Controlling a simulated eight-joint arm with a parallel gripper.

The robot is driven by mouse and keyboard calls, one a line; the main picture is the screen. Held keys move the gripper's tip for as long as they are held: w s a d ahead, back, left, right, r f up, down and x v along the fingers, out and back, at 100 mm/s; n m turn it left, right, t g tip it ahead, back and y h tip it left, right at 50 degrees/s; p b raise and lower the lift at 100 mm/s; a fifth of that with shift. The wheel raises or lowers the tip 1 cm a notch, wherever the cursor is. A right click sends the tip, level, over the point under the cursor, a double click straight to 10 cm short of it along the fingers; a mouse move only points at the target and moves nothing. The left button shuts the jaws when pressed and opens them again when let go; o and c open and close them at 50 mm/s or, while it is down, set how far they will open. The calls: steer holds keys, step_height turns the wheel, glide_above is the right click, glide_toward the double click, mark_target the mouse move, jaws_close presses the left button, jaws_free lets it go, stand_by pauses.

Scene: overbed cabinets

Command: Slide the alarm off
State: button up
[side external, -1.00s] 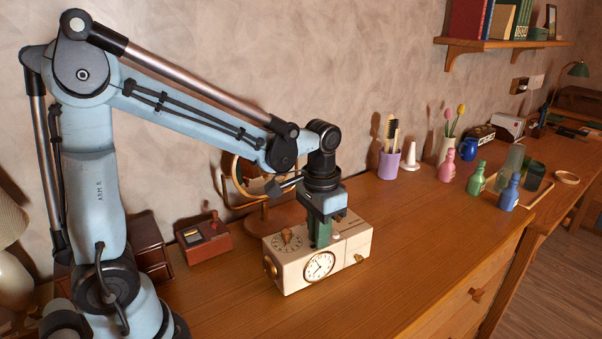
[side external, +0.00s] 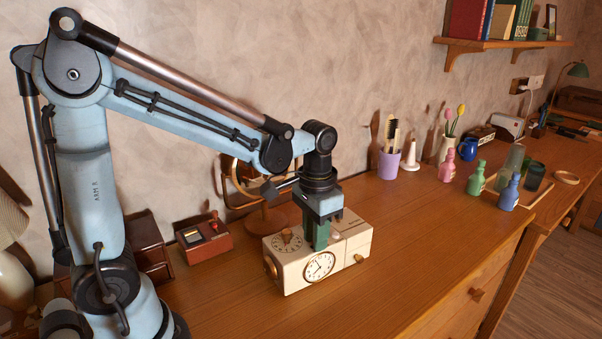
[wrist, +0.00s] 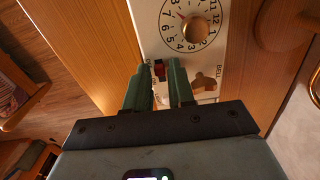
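The cream alarm clock box (side external: 355,243) stands on the wooden desk, with a round clock face (side external: 319,267) on its front. My gripper (side external: 316,246) points down over the box top.
A red-brown box (side external: 203,238) stands left of the clock, and a round wooden-framed stand (side external: 262,205) is behind it. A purple cup (side external: 389,165) and several small bottles (side external: 447,168) stand farther right. The desk (side external: 420,225) right of the clock is clear.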

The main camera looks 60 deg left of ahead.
steer(key=shift+r, duration=3)
steer(key=shift+s, duration=0.15)
steer(key=shift+s+r+t, duration=0.15)
steer(key=shift+s+t, duration=0.4)
steer(key=shift+t, duration=0.15)
steer(key=shift+s+t, duration=0.9)
steer(key=shift+t, duration=0.1)
steer(key=shift+s+d+f+n+t, duration=0.1)
steer(key=shift+s+f+n+t, duration=0.2)
steer(key=shift+s+t, duration=0.5)
steer(key=shift+s+f+t, duration=0.35)
steer(key=shift+t, duration=0.65)
